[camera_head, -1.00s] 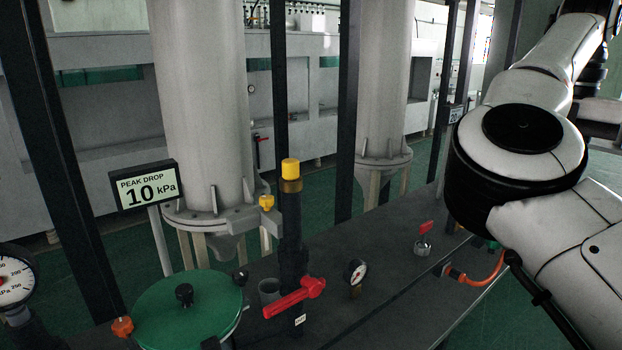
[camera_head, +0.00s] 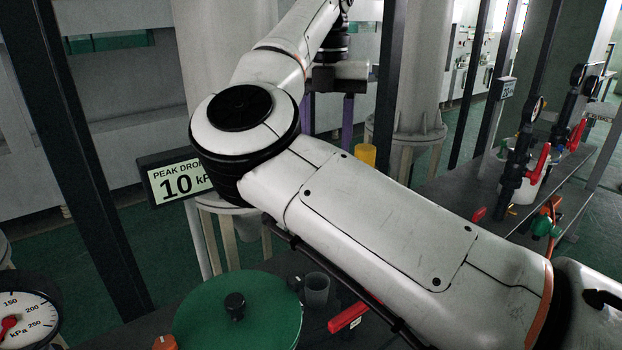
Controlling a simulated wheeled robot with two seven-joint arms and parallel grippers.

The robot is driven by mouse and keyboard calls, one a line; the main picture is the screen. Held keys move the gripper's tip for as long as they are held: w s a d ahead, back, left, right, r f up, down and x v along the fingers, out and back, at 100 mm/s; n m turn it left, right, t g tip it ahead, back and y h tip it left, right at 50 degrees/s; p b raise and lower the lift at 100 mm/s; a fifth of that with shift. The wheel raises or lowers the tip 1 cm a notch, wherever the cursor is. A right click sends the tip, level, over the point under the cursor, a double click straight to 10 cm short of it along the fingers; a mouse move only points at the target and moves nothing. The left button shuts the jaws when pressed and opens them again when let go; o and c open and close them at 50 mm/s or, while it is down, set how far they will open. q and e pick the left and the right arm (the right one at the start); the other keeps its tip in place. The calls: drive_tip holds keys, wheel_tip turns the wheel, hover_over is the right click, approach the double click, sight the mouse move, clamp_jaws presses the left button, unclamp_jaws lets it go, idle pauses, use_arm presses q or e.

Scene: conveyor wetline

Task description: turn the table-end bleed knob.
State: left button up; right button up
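No knob is marked as the bleed knob, and I cannot tell which it is. An orange knob (camera_head: 165,343) is at the bottom left edge, partly cut off. A green fitting (camera_head: 545,226) with an orange hose is at the right end of the table. My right arm crosses the middle and hides much of the table. My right gripper (camera_head: 328,138) is behind the arm, its two purple fingers pointing down and apart, with nothing seen between them. A yellow cap (camera_head: 365,154) shows just right of the fingers. My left gripper is not in view.
A green round lid (camera_head: 236,315) with a black knob stands at the front, beside a grey cup (camera_head: 317,290) and a red lever (camera_head: 348,317). A "PEAK DROP 10 kPa" sign (camera_head: 178,181) and a gauge (camera_head: 28,318) are at left. Dark posts and grey columns stand behind.

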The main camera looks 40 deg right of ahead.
wheel_tip(320, 180, down, 7)
drive_tip(key=shift+w+a+r, duration=0.1)
drive_tip(key=shift+w, duration=0.05)
drive_tip(key=c, duration=1.1)
